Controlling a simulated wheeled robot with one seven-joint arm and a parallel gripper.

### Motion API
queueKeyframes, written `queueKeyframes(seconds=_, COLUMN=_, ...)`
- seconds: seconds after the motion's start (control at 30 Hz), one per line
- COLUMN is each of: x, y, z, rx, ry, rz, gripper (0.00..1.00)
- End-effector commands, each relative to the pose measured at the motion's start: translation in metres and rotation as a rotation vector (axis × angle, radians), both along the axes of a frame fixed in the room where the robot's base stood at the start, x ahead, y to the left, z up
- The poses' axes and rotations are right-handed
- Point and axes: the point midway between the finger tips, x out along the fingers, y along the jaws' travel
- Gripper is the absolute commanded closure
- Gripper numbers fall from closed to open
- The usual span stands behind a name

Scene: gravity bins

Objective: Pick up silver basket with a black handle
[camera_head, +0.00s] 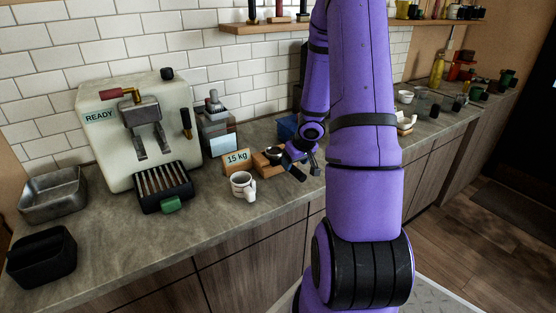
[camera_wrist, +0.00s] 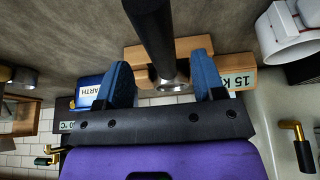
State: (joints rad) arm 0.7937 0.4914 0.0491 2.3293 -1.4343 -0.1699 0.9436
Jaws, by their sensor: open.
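The silver basket (camera_wrist: 172,88) with a black handle (camera_wrist: 152,32) is in the wrist view. It rests at a wooden block (camera_wrist: 137,55). The handle runs from the top of the picture down between the two blue fingers of my gripper (camera_wrist: 165,80). The fingers are open, one on each side, with gaps showing between them and the handle. In the head view the black handle (camera_head: 295,172) juts from the wooden block (camera_head: 265,166) toward the counter's front, with my gripper (camera_head: 307,163) close beside it. The basket itself is small and partly hidden there.
A "15 kg" sign (camera_head: 236,160) and a white mug (camera_head: 243,186) stand left of the block. A blue box (camera_head: 288,127) is behind it. The espresso machine (camera_head: 140,130) is further left. My arm hides the counter's middle.

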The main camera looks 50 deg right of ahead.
Motion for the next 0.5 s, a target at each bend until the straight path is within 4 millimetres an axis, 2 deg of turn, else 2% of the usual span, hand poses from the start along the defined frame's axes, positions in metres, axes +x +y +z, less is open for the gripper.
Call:
queueKeyframes(seconds=0.23, x=0.009, y=0.001, z=-0.022, rx=0.002, ry=0.004, rz=0.003, gripper=0.37)
queueKeyframes(seconds=0.5, x=0.013, y=-0.002, z=-0.03, rx=-0.001, ry=0.001, rz=0.0, gripper=0.37)
